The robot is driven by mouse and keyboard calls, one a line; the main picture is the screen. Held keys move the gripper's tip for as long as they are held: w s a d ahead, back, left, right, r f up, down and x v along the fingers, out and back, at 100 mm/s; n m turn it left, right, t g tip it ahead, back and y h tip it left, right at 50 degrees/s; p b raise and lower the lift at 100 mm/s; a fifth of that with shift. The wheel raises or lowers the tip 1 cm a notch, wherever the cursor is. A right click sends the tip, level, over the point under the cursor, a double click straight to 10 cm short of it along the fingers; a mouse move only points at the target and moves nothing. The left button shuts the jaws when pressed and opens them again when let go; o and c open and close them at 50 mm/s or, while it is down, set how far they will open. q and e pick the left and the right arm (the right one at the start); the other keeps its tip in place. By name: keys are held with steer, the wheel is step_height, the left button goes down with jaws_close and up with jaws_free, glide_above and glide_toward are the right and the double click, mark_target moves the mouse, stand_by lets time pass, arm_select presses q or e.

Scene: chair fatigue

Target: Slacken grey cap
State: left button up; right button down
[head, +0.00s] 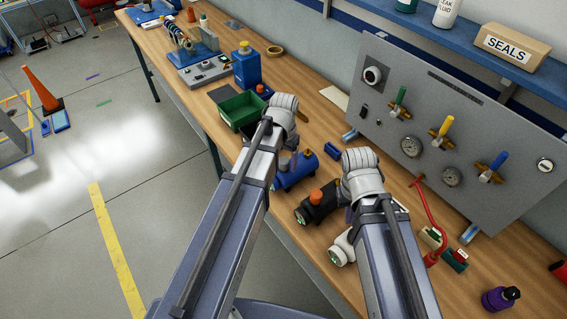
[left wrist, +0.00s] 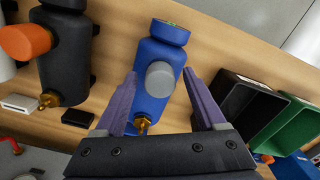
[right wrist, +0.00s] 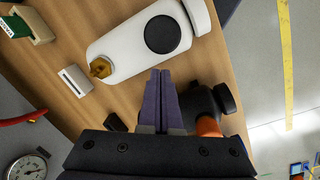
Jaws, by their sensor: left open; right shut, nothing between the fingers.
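A round grey cap (left wrist: 160,76) sits on the side of a blue cylinder (left wrist: 158,52) lying on the wooden bench. The cylinder (head: 296,172) also shows in the head view, partly behind my left arm. My left gripper (left wrist: 163,78) is open, with its purple fingers on either side of the grey cap and apart from it in the picture; I cannot tell the height between them. My right gripper (right wrist: 161,74) is shut and empty, over the bench between a white cylinder with a black cap (right wrist: 163,34) and a black cylinder.
The black cylinder has an orange cap (head: 317,197) and lies right of the blue one. A green bin (head: 240,110) and a black bin (left wrist: 238,98) stand close beside the blue cylinder.

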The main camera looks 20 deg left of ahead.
arm_select(q)
steer(key=shift+m, duration=1.4)
steer(key=m, duration=0.4)
steer(key=shift+c, duration=0.2)
jaws_close()
steer(key=n, duration=0.4)
